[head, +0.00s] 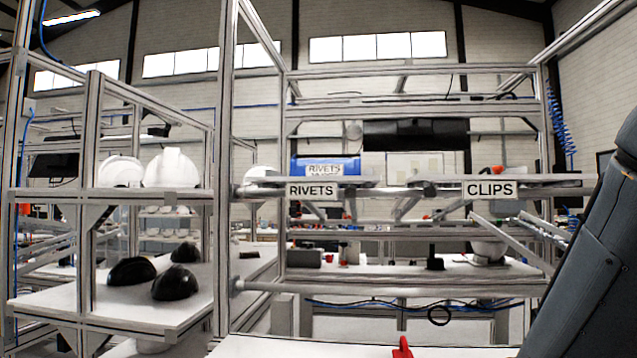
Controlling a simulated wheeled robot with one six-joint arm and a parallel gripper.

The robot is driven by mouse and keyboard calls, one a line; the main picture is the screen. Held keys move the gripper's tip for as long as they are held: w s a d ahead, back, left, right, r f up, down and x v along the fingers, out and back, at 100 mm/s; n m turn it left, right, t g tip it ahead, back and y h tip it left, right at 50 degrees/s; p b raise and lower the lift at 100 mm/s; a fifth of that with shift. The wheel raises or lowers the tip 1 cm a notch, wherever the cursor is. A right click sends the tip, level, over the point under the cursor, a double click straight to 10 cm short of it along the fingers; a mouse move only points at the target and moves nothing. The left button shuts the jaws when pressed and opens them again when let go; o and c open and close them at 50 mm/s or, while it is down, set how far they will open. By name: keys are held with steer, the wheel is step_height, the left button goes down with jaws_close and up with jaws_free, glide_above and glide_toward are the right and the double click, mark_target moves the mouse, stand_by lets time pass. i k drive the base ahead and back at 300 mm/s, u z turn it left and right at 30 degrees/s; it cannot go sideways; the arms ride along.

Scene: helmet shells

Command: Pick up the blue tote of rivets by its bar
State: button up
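The blue tote (325,167) labelled RIVETS stands on a metal shelf at mid-height, near the middle of the head view. A RIVETS sign (311,190) hangs on the shelf's front rail, below the tote. The tote's bar cannot be made out clearly at this size. My gripper is not in view. A large dark grey form at the right edge looks like part of my own arm, well apart from the tote.
A CLIPS sign (490,189) marks the shelf's right part. White helmet shells (171,168) and black shells (174,283) sit on the left rack (40,300). Metal posts and rails frame the shelf. A small red object (402,348) shows at the bottom edge.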

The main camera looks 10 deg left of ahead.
mark_target(322, 166)
steer(key=u, duration=1.05)
steer(key=i, duration=0.55)
steer(key=z, duration=0.45)
